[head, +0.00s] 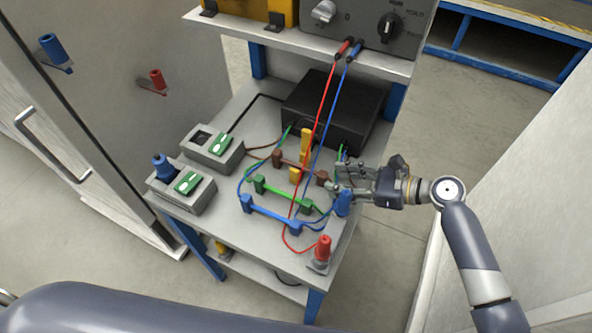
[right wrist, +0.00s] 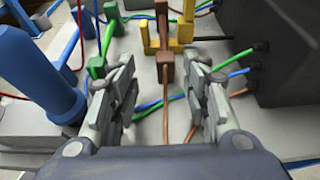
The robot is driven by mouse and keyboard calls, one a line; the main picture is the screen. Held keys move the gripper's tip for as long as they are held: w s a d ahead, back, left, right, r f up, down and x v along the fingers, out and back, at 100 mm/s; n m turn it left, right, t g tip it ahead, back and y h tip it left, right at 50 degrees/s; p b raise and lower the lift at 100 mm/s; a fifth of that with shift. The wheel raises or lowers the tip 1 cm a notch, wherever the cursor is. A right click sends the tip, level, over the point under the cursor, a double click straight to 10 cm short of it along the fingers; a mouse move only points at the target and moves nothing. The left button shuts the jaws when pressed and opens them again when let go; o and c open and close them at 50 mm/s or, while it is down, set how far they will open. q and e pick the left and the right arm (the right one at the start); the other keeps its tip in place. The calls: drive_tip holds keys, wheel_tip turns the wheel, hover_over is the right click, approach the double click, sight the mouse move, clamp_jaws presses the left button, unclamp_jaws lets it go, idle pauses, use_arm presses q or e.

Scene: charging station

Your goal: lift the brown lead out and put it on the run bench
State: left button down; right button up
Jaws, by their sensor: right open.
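The brown lead (head: 300,168) is a bar with a plug at each end, on the grey bench top (head: 240,110) among coloured leads. In the right wrist view its near brown plug (right wrist: 165,68) stands ahead between my fingers, with a brown wire below it. My right gripper (head: 338,180) reaches in from the right beside that plug. Its jaws (right wrist: 160,88) are apart with no plug between the tips. The yellow pieces (head: 306,140) stand beside the brown bar. I cannot tell which surface is called the run bench. My left gripper is out of view.
The green lead (head: 285,197) and blue lead (head: 270,213) lie nearer. A blue post (head: 343,203) stands close to my right gripper. Red and blue cables (head: 325,100) hang across the bench. A black box (head: 330,110) is behind; two grey units (head: 180,190) are left.

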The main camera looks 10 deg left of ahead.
sight(327, 175)
drive_tip(key=shift+w+b+x, duration=0.2)
drive_tip(key=shift+b+x, duration=0.95)
drive_tip(key=shift+w+b+x, duration=0.2)
drive_tip(key=shift+b+x, duration=0.9)
drive_tip(key=shift+x, duration=0.1)
drive_tip(key=shift+w+a, duration=0.1)
drive_tip(key=shift+a, duration=0.1)
clamp_jaws()
